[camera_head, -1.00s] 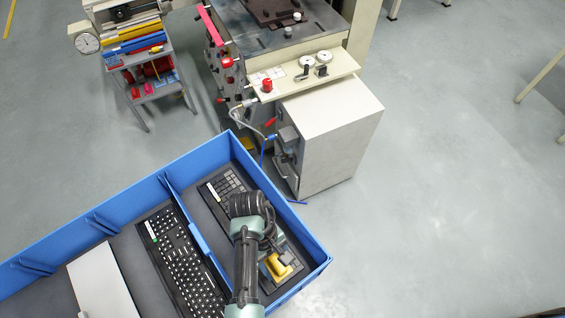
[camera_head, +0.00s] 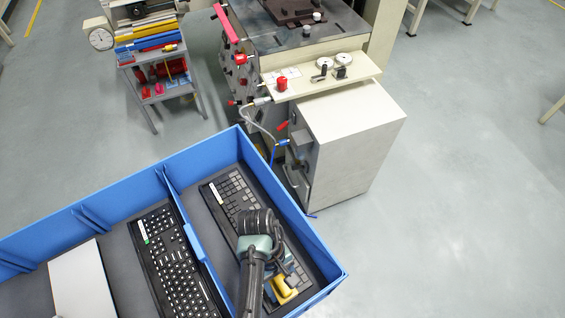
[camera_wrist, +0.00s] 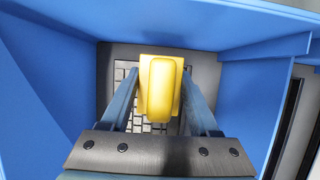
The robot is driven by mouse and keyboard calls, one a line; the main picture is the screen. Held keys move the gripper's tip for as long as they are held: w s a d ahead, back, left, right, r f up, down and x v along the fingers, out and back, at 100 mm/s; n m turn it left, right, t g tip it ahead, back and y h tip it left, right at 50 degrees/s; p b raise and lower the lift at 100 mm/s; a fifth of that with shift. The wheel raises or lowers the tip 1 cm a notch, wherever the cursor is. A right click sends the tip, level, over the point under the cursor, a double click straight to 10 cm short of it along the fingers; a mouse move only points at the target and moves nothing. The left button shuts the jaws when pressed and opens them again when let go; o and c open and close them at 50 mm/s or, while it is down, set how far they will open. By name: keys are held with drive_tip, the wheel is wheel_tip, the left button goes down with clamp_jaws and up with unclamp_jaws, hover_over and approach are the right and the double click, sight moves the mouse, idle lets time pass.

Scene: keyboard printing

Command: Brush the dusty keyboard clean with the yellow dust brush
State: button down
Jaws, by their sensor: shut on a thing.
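The yellow dust brush (camera_wrist: 161,86) is between the two fingers of my gripper (camera_wrist: 160,105), which is shut on it. In the head view the brush (camera_head: 286,288) shows beside my arm, low in the right compartment of the blue bin. The dusty keyboard (camera_head: 229,192) lies in that compartment, its keys greyish, partly hidden by my arm. In the wrist view the keyboard (camera_wrist: 122,76) shows behind the brush. Whether the bristles touch the keys cannot be told.
The blue bin's walls (camera_head: 318,240) stand close around the brush. A machine with a pale cabinet (camera_head: 350,140) stands behind the bin.

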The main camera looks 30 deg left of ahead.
sight(303, 284)
drive_tip(key=shift+f, duration=0.2)
idle(0.5)
drive_tip(key=shift+f+b, duration=1.6)
drive_tip(key=shift+f, duration=0.65)
drive_tip(key=shift+w+d+b, duration=0.2)
drive_tip(key=shift+w+d, duration=0.15)
drive_tip(key=shift+w, duration=0.3)
drive_tip(key=shift+w+d+b, duration=0.2)
drive_tip(key=shift+w+d, duration=0.1)
drive_tip(key=shift+w, duration=0.35)
drive_tip(key=shift+f, duration=0.1)
drive_tip(key=shift+w+d+b, duration=0.25)
drive_tip(key=shift+w+d, duration=0.1)
drive_tip(key=shift+w, duration=0.25)
drive_tip(key=shift+w+d+b, duration=0.25)
drive_tip(key=shift+w+d, duration=0.05)
drive_tip(key=shift+w, duration=0.3)
